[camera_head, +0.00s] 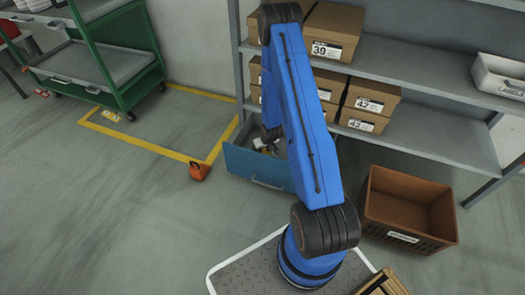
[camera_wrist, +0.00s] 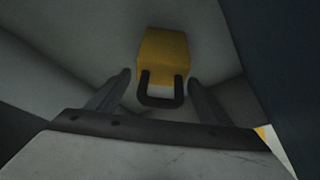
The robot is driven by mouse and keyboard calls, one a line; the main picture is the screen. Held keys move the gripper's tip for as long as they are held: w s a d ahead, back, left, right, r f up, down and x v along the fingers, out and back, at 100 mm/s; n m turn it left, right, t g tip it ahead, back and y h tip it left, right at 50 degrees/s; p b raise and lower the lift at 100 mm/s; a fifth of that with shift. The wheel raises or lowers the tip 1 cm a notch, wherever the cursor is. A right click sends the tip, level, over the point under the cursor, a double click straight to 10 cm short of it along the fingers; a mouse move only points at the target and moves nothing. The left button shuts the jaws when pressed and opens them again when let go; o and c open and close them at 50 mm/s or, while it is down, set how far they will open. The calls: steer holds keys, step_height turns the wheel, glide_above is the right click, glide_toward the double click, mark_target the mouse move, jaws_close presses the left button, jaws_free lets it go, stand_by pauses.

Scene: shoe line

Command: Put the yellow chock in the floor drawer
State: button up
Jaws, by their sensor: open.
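The yellow chock (camera_wrist: 163,48), with a dark loop handle, lies ahead of my gripper in the wrist view. My gripper (camera_wrist: 158,80) is open, with one finger on each side of the handle; I cannot tell whether either touches it. The floor drawer (camera_head: 268,185) is blue, pulled out under the shelf rack in the head view. My gripper (camera_head: 268,136) reaches down over it, partly hidden by my arm. Small pale and yellowish shapes show inside the drawer, too small to tell apart. A dark wall (camera_wrist: 275,65) stands close on the right in the wrist view.
An orange chock (camera_head: 199,171) sits on the floor left of the drawer, by yellow floor tape (camera_head: 150,144). A brown crate (camera_head: 408,206) stands to the right. Shelves with shoe boxes (camera_head: 333,42) rise behind. A green cart (camera_head: 100,60) stands back left. The left floor is largely clear.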

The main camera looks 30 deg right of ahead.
steer(key=v, duration=1)
steer(key=shift+r, duration=0.1)
steer(key=s+a+r, duration=0.2)
steer(key=a+r, duration=0.1)
steer(key=r, duration=0.8)
steer(key=s+a+r, duration=0.2)
steer(key=s+r, duration=0.1)
steer(key=r, duration=0.8)
steer(key=s+a+r, duration=0.2)
steer(key=a+r, duration=0.1)
steer(key=r, duration=0.8)
steer(key=s+a+r, duration=0.3)
steer(key=s+r, duration=0.2)
steer(key=s, duration=0.4)
steer(key=s+a+r+n, duration=0.1)
steer(key=s+a+r, duration=0.2)
steer(key=s+r, duration=0.3)
steer(key=s+a+r, duration=0.4)
steer(key=s+r, duration=0.2)
steer(key=s, duration=0.6)
steer(key=shift+s+y, duration=0.3)
steer(key=shift+s, duration=0.1)
